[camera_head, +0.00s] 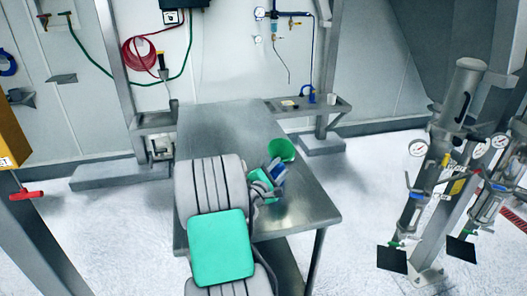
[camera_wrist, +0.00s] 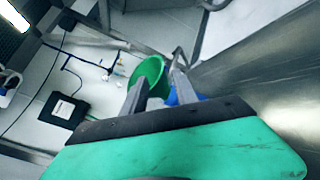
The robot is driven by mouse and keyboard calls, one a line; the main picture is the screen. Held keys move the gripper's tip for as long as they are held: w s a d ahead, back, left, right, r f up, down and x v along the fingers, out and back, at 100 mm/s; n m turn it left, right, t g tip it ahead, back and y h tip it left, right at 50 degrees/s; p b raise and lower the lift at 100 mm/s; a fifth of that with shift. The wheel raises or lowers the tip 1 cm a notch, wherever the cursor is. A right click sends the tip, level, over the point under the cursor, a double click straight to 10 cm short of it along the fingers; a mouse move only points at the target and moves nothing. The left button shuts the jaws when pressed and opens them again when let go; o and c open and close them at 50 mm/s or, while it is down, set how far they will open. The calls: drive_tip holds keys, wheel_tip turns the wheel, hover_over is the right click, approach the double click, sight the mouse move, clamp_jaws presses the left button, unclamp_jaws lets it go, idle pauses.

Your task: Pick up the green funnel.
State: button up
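The green funnel (camera_head: 281,149) shows in the head view at the right edge of the metal table, its wide mouth facing up. In the wrist view the funnel (camera_wrist: 150,73) lies by the fingertips, partly behind the left finger. My gripper (camera_head: 268,176) is just below and left of the funnel in the head view. In the wrist view the two fingers of my gripper (camera_wrist: 161,80) stand apart, with a clear gap between them. Whether a finger touches the funnel cannot be told. Its lower part is hidden.
My arm covers much of the metal table (camera_head: 222,118), whose far part is bare. Gauged metal equipment (camera_head: 440,165) stands at the right, across open floor.

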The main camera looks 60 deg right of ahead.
sight(292, 154)
drive_tip(key=shift+n, duration=0.4)
drive_tip(key=d+p, duration=0.2)
drive_tip(key=d, duration=0.5)
drive_tip(key=shift+d+r, duration=0.15)
drive_tip(key=shift+d, duration=0.5)
drive_tip(key=shift+c, duration=0.5)
clamp_jaws()
